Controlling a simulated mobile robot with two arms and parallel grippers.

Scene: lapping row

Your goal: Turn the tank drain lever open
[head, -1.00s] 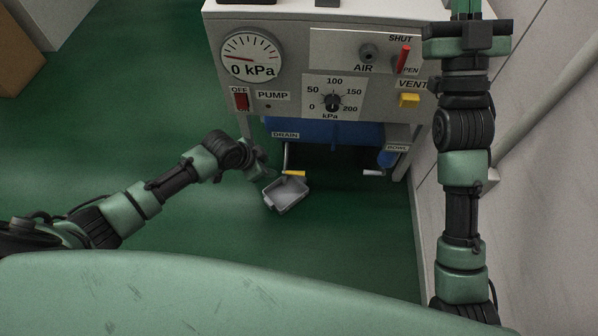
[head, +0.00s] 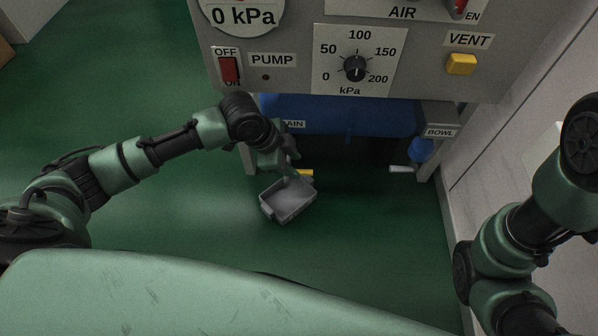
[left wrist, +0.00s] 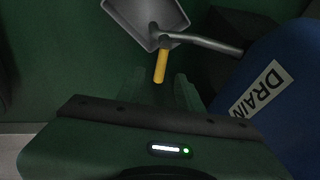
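The drain lever's yellow handle (head: 306,172) shows beside my left gripper in the head view, partly hidden by it. In the left wrist view the yellow handle (left wrist: 160,66) hangs from a grey pipe (left wrist: 205,43) and points toward the gripper. The blue tank (head: 340,116) bears a DRAIN label (left wrist: 262,92), partly covered by my arm in the head view. My left gripper (left wrist: 162,88) is open, with the handle's end at the gap between its fingers; I cannot tell whether they touch. The gripper also shows in the head view (head: 290,168). My right gripper is out of view.
A grey tray (head: 283,218) sits on the green floor below the lever. A bowl lever with a pale handle (head: 401,169) is to the right, by the blue bowl (head: 421,150). The control panel (head: 290,85) overhangs the tank. A wall runs along the right.

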